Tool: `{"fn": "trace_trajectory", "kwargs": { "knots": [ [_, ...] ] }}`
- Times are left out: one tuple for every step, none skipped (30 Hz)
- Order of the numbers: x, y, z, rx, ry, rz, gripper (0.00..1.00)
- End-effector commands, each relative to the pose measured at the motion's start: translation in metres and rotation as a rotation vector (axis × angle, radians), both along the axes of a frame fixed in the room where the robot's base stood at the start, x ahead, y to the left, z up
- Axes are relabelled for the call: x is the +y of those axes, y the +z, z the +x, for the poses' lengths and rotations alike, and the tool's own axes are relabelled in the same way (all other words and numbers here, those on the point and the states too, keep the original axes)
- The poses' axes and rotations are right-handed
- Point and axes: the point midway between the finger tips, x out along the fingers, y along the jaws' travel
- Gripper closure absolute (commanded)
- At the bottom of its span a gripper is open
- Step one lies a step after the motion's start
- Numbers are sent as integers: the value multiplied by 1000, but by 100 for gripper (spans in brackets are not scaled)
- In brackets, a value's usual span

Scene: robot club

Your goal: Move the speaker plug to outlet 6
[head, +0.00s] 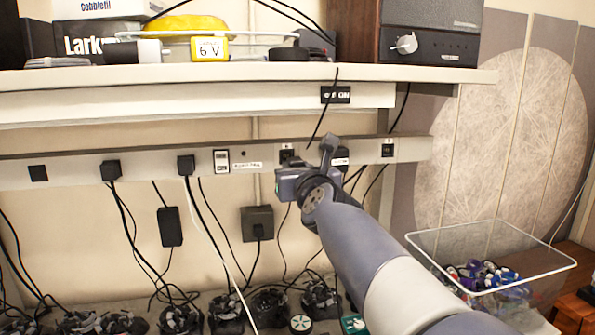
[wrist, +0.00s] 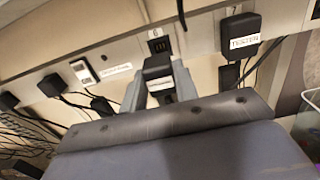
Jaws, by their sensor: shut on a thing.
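My gripper (wrist: 157,82) is shut on a black plug (wrist: 157,68) with a pale label too small to read. The plug sits between the two grey fingers. Outlet 6 (wrist: 158,45), a black socket on the pale rail with a "6" above it, is empty. The held plug is just below it in the wrist view; a small gap seems to show, but I cannot tell the depth. In the head view my gripper (head: 290,184) is just below outlet 6 (head: 288,156), and the held plug is mostly hidden by the gripper.
A black labelled plug (wrist: 240,36) sits in the rail to the right of outlet 6. A white switch (head: 221,161) and more plugs (head: 186,165) are to the left. A loose cable (head: 322,115) hangs in front of the rail. A wire basket (head: 490,272) stands right.

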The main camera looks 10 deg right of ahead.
Motion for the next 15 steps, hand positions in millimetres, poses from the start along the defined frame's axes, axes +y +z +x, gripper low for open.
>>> {"fn": "trace_trajectory", "kwargs": {
  "knots": [
    [0, 0, 2, 1, 0, 0, 91],
    [0, -1, 4, 2, 0, 0, 91],
    [0, -1, 6, 3, 0, 0, 91],
    [0, -1, 8, 2, 0, 0, 91],
    [0, -1, 10, 2, 0, 0, 91],
    [0, -1, 14, 2, 0, 1, 91],
    [0, -1, 16, 2, 0, 1, 91],
    [0, -2, 19, 3, 0, 1, 91],
    [0, -1, 22, 2, -1, 1, 91],
    [0, -1, 24, 2, -1, 1, 91],
    [0, -2, 27, 2, -1, 0, 91],
    [0, -2, 30, 2, -1, 0, 91],
    [0, -1, 32, 2, -1, 0, 91],
    [0, -1, 34, 2, -1, 1, 91],
    [0, -1, 37, 2, -1, 1, 91]
  ]
}}
